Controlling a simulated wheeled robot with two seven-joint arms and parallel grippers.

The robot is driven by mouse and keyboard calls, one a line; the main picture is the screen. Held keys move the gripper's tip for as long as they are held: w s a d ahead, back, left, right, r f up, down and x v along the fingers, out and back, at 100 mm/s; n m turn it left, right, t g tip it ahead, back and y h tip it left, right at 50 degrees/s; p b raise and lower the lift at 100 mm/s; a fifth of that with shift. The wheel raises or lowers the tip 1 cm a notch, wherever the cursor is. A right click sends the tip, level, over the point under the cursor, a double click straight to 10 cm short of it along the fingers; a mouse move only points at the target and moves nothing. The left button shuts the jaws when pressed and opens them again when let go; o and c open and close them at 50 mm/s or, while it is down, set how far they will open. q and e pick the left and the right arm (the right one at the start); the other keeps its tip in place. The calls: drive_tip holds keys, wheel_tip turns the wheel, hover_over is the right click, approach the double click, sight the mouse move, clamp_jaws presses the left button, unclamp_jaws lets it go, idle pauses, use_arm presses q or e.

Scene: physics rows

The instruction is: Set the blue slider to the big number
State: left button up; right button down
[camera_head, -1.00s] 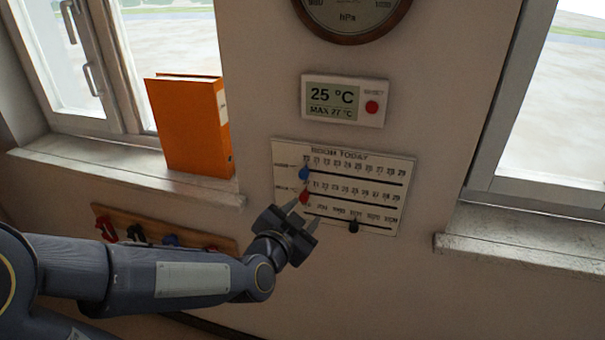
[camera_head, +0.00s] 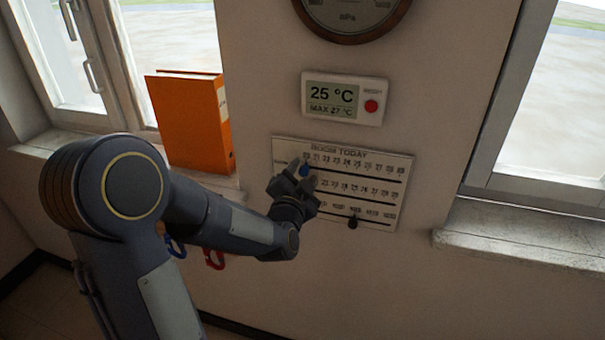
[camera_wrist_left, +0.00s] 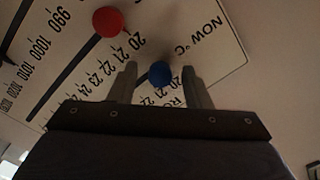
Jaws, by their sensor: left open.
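The ROOM TODAY board (camera_head: 398,215) hangs on the wall with three slots and number scales. The blue slider (camera_head: 304,171) is at the left end of the top slot, by 20; it also shows in the left wrist view (camera_wrist_left: 159,74). My left gripper (camera_head: 303,172) is open, with one finger on each side of the blue knob. In the left wrist view gaps show beside the knob. The display (camera_head: 333,93) above reads 25 °C in big digits and MAX 27 °C in small ones. My right gripper is not in view.
The red slider (camera_wrist_left: 108,22) is near 20 on the middle slot, hidden in the head view. A black slider (camera_head: 352,222) is on the bottom slot. A red button (camera_head: 371,106) is on the display. An orange binder (camera_head: 190,125) stands on the left sill.

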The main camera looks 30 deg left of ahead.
use_arm(q)
clamp_jaws()
drive_tip(key=w+d, duration=0.1)
drive_tip(key=d, duration=0.3)
drive_tip(key=w+d, duration=0.1)
drive_tip(key=d, duration=0.6)
drive_tip(key=shift+w+d, duration=0.35)
drive_tip(key=shift+w, duration=0.05)
unclamp_jaws()
approach(356, 175)
drive_tip(key=shift+b+v, duration=0.45)
drive_tip(key=shift+v, duration=0.35)
